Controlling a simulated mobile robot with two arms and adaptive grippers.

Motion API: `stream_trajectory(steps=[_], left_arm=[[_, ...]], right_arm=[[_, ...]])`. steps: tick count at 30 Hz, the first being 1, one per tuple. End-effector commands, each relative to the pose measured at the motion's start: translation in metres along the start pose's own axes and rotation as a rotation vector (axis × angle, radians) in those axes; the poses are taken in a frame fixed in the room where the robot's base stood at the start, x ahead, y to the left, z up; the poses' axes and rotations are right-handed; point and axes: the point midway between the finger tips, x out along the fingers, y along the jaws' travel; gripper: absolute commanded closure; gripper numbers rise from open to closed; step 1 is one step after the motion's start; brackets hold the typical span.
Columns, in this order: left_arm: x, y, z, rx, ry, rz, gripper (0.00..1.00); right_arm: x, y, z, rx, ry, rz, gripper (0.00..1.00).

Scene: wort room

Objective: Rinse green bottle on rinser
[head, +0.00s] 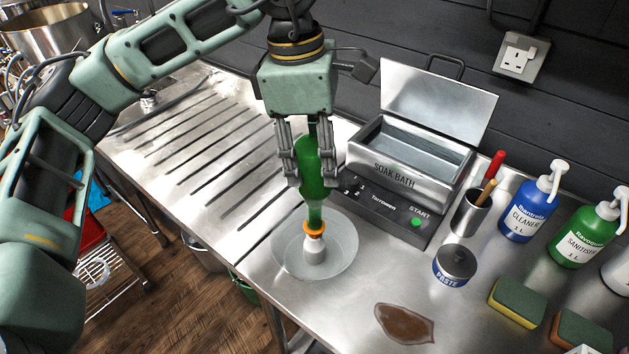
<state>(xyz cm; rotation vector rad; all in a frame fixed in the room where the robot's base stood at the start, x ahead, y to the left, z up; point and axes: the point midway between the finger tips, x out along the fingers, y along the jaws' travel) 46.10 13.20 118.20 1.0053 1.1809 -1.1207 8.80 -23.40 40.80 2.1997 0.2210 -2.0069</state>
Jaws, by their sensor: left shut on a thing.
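The green bottle (315,200) is upside down, its neck pointing down with an orange band near the mouth. My left gripper (306,182) points down and is shut on the bottle's body from both sides. The rinser (343,264) is a clear shallow bowl with a white central post (314,250), on the steel counter. The bottle's mouth is right above the post and appears to meet it; I cannot tell whether it touches or is pressed down. My right gripper is not in view.
A soak bath (408,180) with its lid open stands behind right. A steel cup (468,215) with tools, a paste tub (454,266), blue cleaner (528,208), green sanitiser (585,236) and sponges (516,303) stand right. A brown puddle (404,324) lies in front. The ribbed drainer at left is clear.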

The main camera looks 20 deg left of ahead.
Motion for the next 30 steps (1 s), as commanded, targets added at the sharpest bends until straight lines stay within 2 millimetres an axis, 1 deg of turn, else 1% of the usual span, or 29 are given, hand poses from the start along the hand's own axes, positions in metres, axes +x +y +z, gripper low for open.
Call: stream_trajectory(steps=[11,30], left_arm=[[0.002,0.000,0.000,-0.001,-0.001,0.001,0.92],[0.022,0.000,-0.003,0.000,0.000,-0.001,0.92]], right_arm=[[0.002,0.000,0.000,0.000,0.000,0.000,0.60],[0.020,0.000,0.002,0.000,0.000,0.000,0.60]])
